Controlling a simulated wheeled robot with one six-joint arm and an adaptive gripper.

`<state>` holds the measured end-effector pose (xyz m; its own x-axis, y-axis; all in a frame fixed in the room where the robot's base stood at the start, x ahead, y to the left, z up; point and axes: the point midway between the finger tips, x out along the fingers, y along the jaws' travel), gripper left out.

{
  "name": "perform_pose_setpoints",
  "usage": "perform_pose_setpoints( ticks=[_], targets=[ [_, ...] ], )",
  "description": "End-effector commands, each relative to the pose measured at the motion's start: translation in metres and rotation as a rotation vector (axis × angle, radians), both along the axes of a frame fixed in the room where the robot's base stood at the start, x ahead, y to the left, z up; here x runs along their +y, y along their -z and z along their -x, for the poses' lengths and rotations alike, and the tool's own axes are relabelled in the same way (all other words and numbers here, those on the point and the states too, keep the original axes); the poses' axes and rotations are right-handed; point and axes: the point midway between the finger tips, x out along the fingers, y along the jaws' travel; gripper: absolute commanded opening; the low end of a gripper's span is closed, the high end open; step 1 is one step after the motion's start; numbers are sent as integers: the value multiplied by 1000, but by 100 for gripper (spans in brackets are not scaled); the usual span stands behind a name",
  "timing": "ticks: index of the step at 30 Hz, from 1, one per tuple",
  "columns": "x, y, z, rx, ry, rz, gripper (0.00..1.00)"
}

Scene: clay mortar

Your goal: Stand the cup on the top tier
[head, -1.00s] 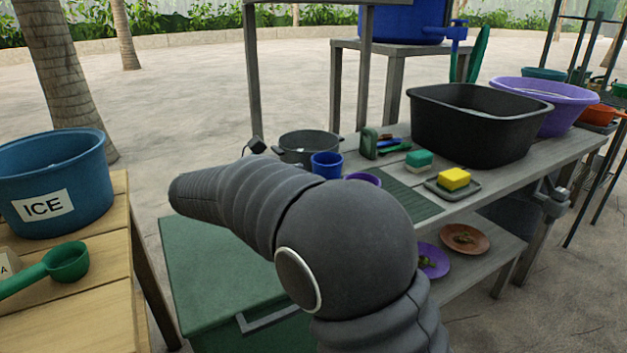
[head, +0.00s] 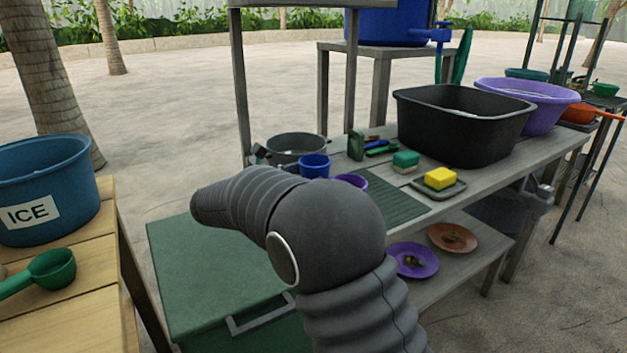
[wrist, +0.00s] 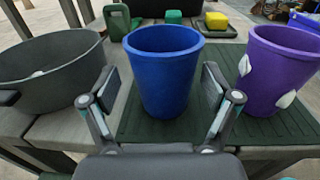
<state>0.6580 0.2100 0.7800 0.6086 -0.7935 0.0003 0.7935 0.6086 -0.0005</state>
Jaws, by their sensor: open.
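A blue cup (head: 314,165) stands upright on the dark green ribbed mat (head: 398,206) of the grey table. In the wrist view the blue cup (wrist: 165,75) is straight ahead, between the fingers of my gripper (wrist: 160,80). My gripper is open and empty; whether the pads touch the cup I cannot tell. A purple cup (wrist: 276,75) with pale patches stands to its right, and its rim (head: 352,180) shows in the head view. My arm hides the gripper in the head view. Which surface is the top tier is not clear.
A grey pot (wrist: 50,72) stands close left of the blue cup. Behind are a sponge (head: 440,178), a black basin (head: 460,125) and a purple basin (head: 535,105). Plates lie on the lower shelf (head: 470,262). An overhead shelf (head: 300,3) rises on posts.

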Motion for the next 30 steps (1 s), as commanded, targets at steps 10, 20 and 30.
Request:
perform_pose_setpoints(
  ticks=[10, 20, 30],
  targets=[
    [-37, 3, -21, 0, 4, 0, 87],
    [-43, 3, -27, 0, 0, 0, 82],
    [-43, 3, -27, 0, 1, 0, 25]
  ],
)
